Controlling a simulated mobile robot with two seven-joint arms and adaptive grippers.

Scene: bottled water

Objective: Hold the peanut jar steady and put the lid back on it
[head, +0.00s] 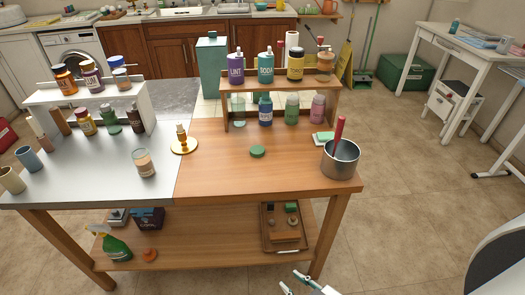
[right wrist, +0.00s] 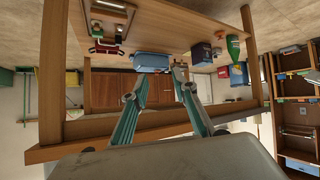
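An open glass jar with pale beige contents (head: 145,164) stands upright on the grey left part of the table; it looks like the peanut jar, but its label is too small to read. A flat round green lid (head: 257,151) lies on the wooden part, to the right of the jar and apart from it. My right gripper (head: 291,279) is low in front of the table, below the tabletop, far from both. In the right wrist view its two fingers (right wrist: 158,76) are spread with nothing between them. My left gripper is not in view.
A steel pot with a red-handled tool (head: 341,160) stands at the table's right end. A wooden rack with bottles (head: 282,88) and a white rack (head: 88,95) stand behind. A gold dish with a small bottle (head: 183,147) stands between jar and lid. The front wood is clear.

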